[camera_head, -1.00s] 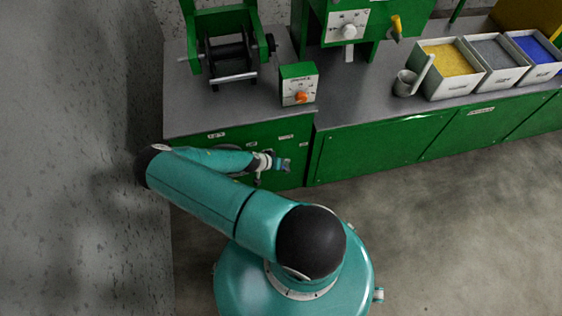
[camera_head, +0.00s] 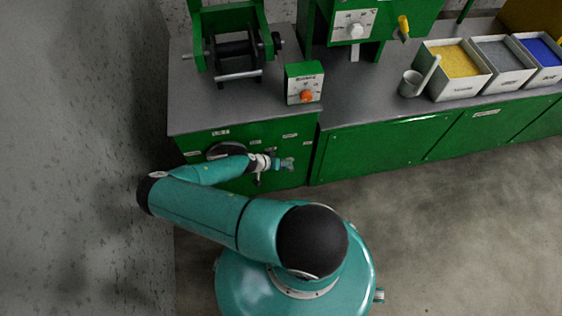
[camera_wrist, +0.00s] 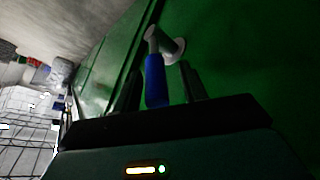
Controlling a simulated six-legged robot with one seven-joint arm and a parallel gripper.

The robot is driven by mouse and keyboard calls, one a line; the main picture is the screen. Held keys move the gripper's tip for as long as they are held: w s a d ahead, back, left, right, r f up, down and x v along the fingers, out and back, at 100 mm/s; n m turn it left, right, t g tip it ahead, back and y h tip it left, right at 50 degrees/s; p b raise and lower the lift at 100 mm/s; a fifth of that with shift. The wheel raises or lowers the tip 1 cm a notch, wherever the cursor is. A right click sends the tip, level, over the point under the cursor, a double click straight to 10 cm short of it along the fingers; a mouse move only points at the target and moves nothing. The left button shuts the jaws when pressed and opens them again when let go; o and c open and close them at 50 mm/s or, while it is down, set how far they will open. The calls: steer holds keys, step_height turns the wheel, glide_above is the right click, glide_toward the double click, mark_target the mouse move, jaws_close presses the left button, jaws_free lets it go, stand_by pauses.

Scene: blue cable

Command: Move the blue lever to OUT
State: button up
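The blue lever (camera_wrist: 156,80) shows in the wrist view, mounted on a silver round pivot (camera_wrist: 172,46) on the green cabinet front. Its blue handle points toward my gripper. My gripper (camera_wrist: 162,88) has its two dark fingers apart, one on each side of the handle. The handle lies between them, with a gap visible on the right; contact on the left is unclear. In the head view my gripper (camera_head: 286,164) is close to the cabinet front (camera_head: 318,150), and the lever is hard to make out there. Small white labels on the front are too small to read.
A control box with an orange knob (camera_head: 306,97) stands on the grey counter above my gripper. A black roller machine (camera_head: 234,55) is to its left. Bins of yellow, grey and blue material (camera_head: 458,62) stand at the right. The floor (camera_head: 460,230) at the right is clear.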

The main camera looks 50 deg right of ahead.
steer(key=v, duration=1.3)
steer(key=shift+a+r, duration=0.25)
steer(key=shift+r, duration=0.1)
steer(key=shift+a, duration=0.1)
